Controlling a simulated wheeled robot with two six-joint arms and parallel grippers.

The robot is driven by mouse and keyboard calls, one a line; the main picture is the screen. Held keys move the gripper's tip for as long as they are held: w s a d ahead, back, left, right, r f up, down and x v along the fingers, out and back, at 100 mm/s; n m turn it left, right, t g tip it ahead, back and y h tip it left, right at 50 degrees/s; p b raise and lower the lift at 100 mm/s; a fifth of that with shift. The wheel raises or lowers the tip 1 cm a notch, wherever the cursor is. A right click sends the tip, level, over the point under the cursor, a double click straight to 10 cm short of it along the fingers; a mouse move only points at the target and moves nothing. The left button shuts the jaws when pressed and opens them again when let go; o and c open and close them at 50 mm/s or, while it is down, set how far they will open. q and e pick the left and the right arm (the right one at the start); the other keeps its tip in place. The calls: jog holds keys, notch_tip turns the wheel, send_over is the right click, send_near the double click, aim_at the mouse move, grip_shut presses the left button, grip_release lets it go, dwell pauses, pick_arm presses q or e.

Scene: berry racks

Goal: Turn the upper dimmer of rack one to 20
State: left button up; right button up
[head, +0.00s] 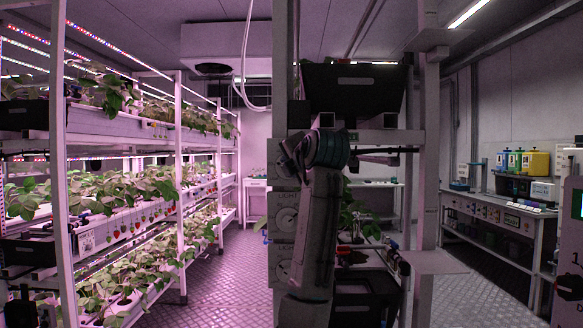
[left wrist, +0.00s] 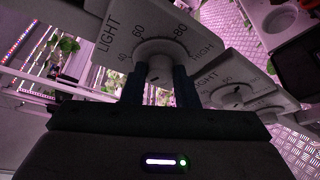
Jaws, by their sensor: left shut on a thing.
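In the left wrist view, my left gripper (left wrist: 159,78) is shut on a round white dimmer knob (left wrist: 160,60), one finger on each side. Its tilted white plate (left wrist: 118,38) reads LIGHT, with 60, 80 and HIGH legible. The knob's exact setting is not readable. A second LIGHT dimmer (left wrist: 238,97) is beside it on the right. In the head view, my left gripper (head: 293,152) is at the post, and the held knob is hidden behind it. Two LIGHT dimmers, an upper one (head: 286,219) and a lower one (head: 283,271), show below the gripper. My right gripper is not seen.
A planted rack (head: 130,125) with several levels fills the left. Dark crates (head: 355,85) sit on a frame just behind my arm. A workbench (head: 495,215) with colored containers (head: 535,163) stands at the right. The aisle floor (head: 225,270) is clear.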

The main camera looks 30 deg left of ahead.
pick_arm(q)
jog(key=shift+n+h, duration=0.3)
jog(key=shift+n, duration=0.2)
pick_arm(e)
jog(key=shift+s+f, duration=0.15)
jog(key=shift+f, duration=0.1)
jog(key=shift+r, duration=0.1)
pick_arm(q)
jog(key=o, duration=1)
jog(key=b+v, duration=0.1)
jog(key=v, duration=0.9)
jog(key=shift+s+d+r+b, duration=0.15)
jog(key=shift+s+d+b, duration=0.05)
jog(key=shift+s+b, duration=0.1)
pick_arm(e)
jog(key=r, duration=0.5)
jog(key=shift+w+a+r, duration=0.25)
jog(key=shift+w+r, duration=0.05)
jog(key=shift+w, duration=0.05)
